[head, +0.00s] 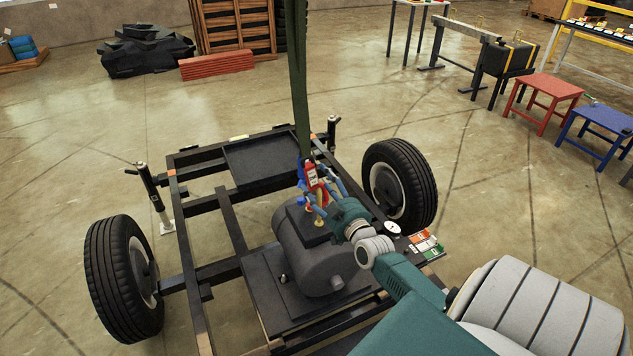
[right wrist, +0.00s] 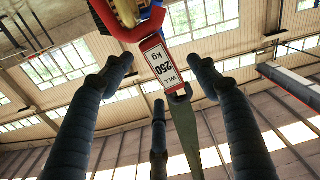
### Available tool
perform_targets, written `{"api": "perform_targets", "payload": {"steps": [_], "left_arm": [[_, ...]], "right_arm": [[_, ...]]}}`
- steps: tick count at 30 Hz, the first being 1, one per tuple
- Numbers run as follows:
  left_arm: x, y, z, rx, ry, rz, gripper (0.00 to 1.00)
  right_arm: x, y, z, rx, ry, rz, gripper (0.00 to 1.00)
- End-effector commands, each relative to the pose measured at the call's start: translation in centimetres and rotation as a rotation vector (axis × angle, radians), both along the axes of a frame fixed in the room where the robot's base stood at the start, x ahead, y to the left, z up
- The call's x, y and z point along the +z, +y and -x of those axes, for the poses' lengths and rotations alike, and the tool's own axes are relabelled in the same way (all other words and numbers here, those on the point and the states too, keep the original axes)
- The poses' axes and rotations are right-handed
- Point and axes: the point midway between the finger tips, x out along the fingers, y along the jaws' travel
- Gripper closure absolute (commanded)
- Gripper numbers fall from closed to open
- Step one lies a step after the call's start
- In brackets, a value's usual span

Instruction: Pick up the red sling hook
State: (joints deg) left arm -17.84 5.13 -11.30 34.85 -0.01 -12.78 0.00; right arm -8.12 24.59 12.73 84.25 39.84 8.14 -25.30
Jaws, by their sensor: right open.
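The red sling hook (head: 311,174) hangs at the lower end of a dark green sling (head: 300,80) above the chassis. In the right wrist view the red hook (right wrist: 128,30) is at the top, with a yellow part in it and a red and white "WLL 250 kg" label (right wrist: 158,60) on its body. My right gripper (head: 318,193) is at the hook; its fingers are spread around it. In the right wrist view the open fingers (right wrist: 160,78) stand to both sides of the label, with gaps showing. The fingers partly hide the hook in the head view. My left gripper is not in view.
Below the hook is a grey cylindrical tank (head: 318,258) on the black chassis frame (head: 222,215). A wheel (head: 400,184) stands right of the hook and another (head: 123,279) at the left. A red stool (head: 545,92) and a blue stool (head: 598,126) stand far right.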

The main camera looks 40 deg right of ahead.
Motion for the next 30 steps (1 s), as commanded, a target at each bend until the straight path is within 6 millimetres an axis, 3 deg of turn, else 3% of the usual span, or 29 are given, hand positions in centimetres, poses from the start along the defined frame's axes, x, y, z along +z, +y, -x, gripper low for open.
{"api": "perform_targets", "payload": {"steps": [11,20,28,30], "left_arm": [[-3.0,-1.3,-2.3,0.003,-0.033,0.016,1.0],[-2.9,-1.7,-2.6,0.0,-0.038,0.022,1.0],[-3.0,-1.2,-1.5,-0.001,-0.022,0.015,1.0],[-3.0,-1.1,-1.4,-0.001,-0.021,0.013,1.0]], "right_arm": [[-0.2,-1.4,-4.8,-0.001,-0.001,-0.001,0.41],[0.0,-1.5,-5.1,0.0,0.001,0.0,0.41],[0.0,-1.5,-5.1,0.0,0.001,0.0,0.94],[0.6,-1.6,-5.2,-0.002,-0.01,0.004,1.0]]}}
